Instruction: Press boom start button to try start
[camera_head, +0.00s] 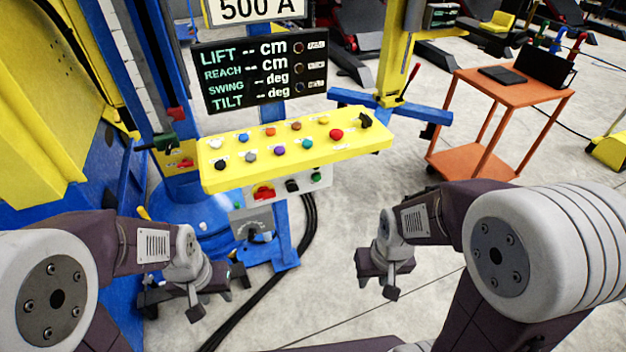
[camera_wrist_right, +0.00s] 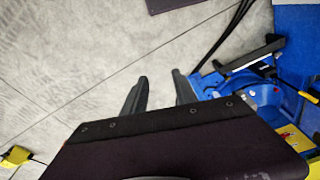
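A yellow control panel (camera_head: 295,155) stands in the middle of the head view, with several coloured buttons on its sloped top, including a red one (camera_head: 336,134). A grey box (camera_head: 290,190) below its front edge carries a red switch (camera_head: 263,193), a black knob (camera_head: 292,186) and a green button (camera_head: 316,177). The labels are too small to read, so I cannot tell which is boom start. My left gripper (camera_head: 217,292) is low, left of the panel post, fingers apart and empty. My right gripper (camera_head: 378,288) hangs right of and below the panel; the right wrist view shows its fingers (camera_wrist_right: 160,92) apart and empty.
A black display (camera_head: 262,70) behind the panel shows dashes for lift, reach, swing and tilt. A blue-and-yellow machine (camera_head: 60,110) fills the left. Black cables (camera_head: 308,225) run along the floor. An orange cart (camera_head: 500,90) stands right; floor between is clear.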

